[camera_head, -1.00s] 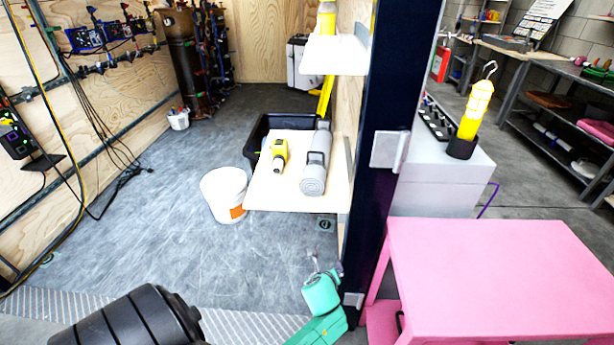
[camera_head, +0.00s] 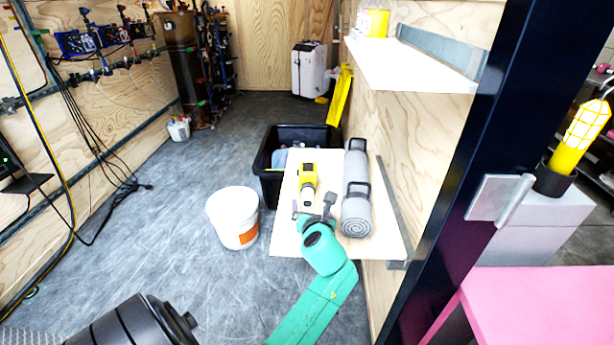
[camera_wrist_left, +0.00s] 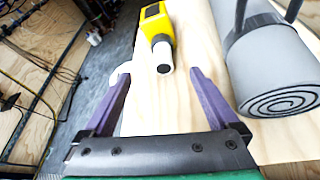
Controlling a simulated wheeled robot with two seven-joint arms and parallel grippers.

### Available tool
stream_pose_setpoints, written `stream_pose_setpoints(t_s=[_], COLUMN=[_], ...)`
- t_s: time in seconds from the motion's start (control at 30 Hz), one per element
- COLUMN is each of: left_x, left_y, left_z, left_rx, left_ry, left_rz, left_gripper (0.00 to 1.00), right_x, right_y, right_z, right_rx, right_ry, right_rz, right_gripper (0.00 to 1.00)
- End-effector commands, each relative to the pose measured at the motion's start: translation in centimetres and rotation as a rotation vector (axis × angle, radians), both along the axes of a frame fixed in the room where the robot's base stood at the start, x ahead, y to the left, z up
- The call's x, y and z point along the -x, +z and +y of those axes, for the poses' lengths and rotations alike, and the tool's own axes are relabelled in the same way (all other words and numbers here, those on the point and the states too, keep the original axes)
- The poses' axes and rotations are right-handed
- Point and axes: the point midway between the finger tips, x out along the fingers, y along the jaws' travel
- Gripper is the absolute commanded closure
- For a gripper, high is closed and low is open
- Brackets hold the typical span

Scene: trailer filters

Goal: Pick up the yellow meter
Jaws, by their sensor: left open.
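The yellow meter (camera_head: 307,180) lies on the pale wooden shelf (camera_head: 284,236), its white end toward me. It also shows in the left wrist view (camera_wrist_left: 157,32), with a dark screen on its yellow body and the white end nearest. My left gripper (camera_head: 313,208) is at the near part of the shelf, just short of the meter's white end. In the left wrist view its purple fingers (camera_wrist_left: 160,72) are wide apart and empty, with the white end ahead between them. My right gripper is not in view.
A rolled grey mat (camera_head: 356,205) lies close to the right of the meter. A white bucket (camera_head: 234,217) and a black bin (camera_head: 270,165) stand on the floor nearby. A higher shelf (camera_head: 420,72) and a dark post (camera_head: 490,130) stand to the right.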

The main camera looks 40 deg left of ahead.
Motion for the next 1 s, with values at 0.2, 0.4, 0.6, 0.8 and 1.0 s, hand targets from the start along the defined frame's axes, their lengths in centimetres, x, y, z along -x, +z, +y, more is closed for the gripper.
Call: stream_pose_setpoints(t_s=[0.2,0.4,0.6,0.8,1.0], left_x=[-3.7,-5.5,-7.9,-8.2,-8.2], left_y=[-2.3,-3.6,-5.2,-5.1,-5.1], left_z=[3.7,5.4,7.5,7.8,7.8], left_rx=[-0.001,0.002,0.002,0.001,0.001], left_ry=[0.001,0.0,0.0,-0.002,-0.002], left_rz=[-0.002,-0.001,0.0,0.0,0.0], left_gripper=[0.06,0.06,0.06,0.06,0.67], right_x=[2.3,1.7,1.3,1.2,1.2], right_y=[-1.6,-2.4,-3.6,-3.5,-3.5], right_z=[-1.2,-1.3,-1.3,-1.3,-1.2], right_rx=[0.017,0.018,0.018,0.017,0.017], right_ry=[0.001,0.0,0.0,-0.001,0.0], right_rz=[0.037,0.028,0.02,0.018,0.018], right_gripper=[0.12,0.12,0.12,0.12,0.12])
